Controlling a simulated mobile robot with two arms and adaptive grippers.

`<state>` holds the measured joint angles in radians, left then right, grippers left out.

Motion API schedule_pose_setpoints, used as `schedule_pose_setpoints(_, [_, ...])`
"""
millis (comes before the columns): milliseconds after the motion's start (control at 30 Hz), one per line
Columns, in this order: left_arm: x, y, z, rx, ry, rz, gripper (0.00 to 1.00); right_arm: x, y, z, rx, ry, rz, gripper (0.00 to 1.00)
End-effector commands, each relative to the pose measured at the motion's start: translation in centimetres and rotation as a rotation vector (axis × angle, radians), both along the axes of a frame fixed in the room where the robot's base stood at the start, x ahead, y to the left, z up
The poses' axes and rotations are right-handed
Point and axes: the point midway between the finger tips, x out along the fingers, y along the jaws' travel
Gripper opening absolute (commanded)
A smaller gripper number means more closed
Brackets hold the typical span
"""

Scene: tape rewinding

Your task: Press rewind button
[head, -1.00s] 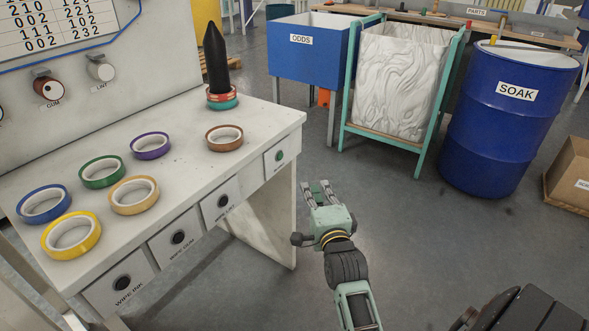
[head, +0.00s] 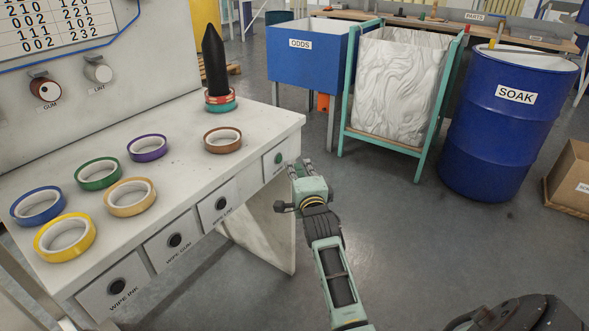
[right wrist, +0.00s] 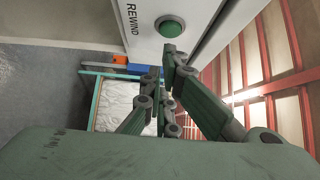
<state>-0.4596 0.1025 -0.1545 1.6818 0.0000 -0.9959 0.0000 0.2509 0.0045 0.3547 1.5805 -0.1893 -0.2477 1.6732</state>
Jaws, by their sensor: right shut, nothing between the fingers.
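The green rewind button (head: 279,158) sits on a white panel at the right end of the workbench's front edge. In the right wrist view the round green button (right wrist: 171,27) shows beside the word REWIND on its panel (right wrist: 145,45). My right gripper (head: 300,167) is shut and empty, just right of the button panel. In the right wrist view its fingertips (right wrist: 168,60) lie close below the button in the picture; I cannot tell whether they touch the panel, but the button is uncovered. My left gripper is not in view.
On the workbench (head: 185,135) lie several tape rolls, among them a brown one (head: 222,140), and a black cone (head: 215,62) on stacked rings. Other wipe buttons line its front. A blue ODDS bin (head: 300,65) and SOAK drum (head: 500,130) stand behind.

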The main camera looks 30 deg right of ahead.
Motion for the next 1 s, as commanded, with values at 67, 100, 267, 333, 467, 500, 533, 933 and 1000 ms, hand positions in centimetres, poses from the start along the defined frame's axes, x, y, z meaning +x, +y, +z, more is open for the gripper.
schedule_pose_setpoints(67, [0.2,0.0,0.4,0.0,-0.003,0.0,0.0,0.8,0.3,0.0,0.0,-0.001,-0.001,0.0])
schedule_pose_setpoints(100, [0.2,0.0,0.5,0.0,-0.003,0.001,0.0,1.0,0.4,0.0,-0.001,-0.001,-0.001,0.0])
schedule_pose_setpoints(267, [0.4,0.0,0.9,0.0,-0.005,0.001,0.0,1.4,0.6,0.0,0.0,-0.001,-0.001,0.0])
schedule_pose_setpoints(333, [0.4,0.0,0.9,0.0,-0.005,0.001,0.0,1.4,0.6,0.0,0.0,0.0,-0.001,0.0])
schedule_pose_setpoints(467, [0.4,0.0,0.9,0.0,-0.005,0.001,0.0,1.4,0.6,0.0,-0.001,0.0,-0.001,0.0])
schedule_pose_setpoints(500, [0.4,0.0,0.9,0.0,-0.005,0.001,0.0,1.4,0.6,0.0,-0.001,0.0,-0.001,0.0])
schedule_pose_setpoints(533, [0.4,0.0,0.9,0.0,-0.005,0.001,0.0,1.4,0.6,0.0,0.0,0.0,-0.001,0.0])
schedule_pose_setpoints(933, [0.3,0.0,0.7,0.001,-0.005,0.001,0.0,3.0,1.3,0.1,0.0,-0.001,0.001,0.0])
schedule_pose_setpoints(1000, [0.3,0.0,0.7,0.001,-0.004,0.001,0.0,3.0,1.4,0.1,0.0,-0.001,0.001,0.0])
